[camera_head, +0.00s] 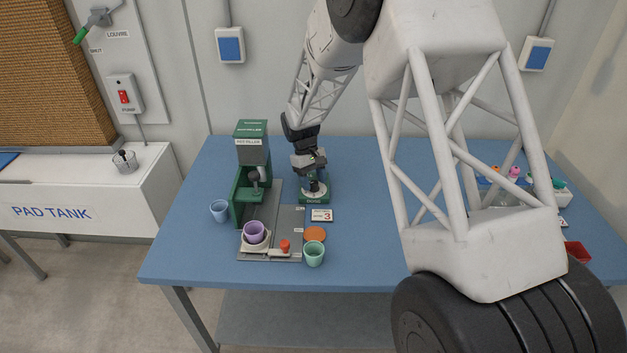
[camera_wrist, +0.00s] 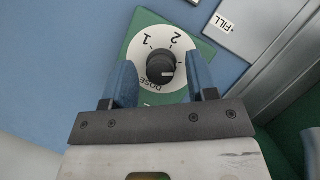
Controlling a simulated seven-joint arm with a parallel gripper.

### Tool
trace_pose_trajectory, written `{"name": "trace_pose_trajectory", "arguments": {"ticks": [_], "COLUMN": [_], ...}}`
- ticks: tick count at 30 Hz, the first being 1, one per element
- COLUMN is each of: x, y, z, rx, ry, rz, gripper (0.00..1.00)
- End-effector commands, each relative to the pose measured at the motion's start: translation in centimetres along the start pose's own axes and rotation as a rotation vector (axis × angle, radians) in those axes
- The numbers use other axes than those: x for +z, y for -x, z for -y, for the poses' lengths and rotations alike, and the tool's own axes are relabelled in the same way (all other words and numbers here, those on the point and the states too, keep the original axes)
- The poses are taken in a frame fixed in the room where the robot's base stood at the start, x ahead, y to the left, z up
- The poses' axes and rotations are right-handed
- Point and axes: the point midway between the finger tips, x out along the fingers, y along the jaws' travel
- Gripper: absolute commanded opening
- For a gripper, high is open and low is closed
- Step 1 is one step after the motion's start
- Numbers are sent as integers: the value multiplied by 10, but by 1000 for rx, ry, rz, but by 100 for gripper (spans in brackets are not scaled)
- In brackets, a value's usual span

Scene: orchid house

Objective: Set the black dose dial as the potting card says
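The black dose dial (camera_wrist: 160,66) sits on a round white scale (camera_wrist: 135,52) on a green base. The scale shows 1, 2 and DOSE; a further part is hidden behind the right finger. A pale mark on the dial points to the right in the wrist view, toward that finger. My gripper (camera_wrist: 161,66) is open, one blue finger on each side of the dial, with white scale showing between. In the head view my gripper (camera_head: 317,180) is over the green base (camera_head: 315,199).
A green pot filler (camera_head: 250,145) stands left of the dial. A blue cup (camera_head: 219,210) stands left. The table's back left is clear.

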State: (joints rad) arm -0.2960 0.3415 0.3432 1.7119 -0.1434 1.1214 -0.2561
Motion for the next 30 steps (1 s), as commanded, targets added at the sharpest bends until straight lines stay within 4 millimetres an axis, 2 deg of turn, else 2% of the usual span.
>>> {"name": "trace_pose_trajectory", "arguments": {"ticks": [11,24,30], "x": [0,0,0], "y": [8,60,75], "z": [0,0,0], "rx": [1,1,0], "ry": [0,0,0], "rz": [-2,-2,0], "gripper": [53,53,53]}}
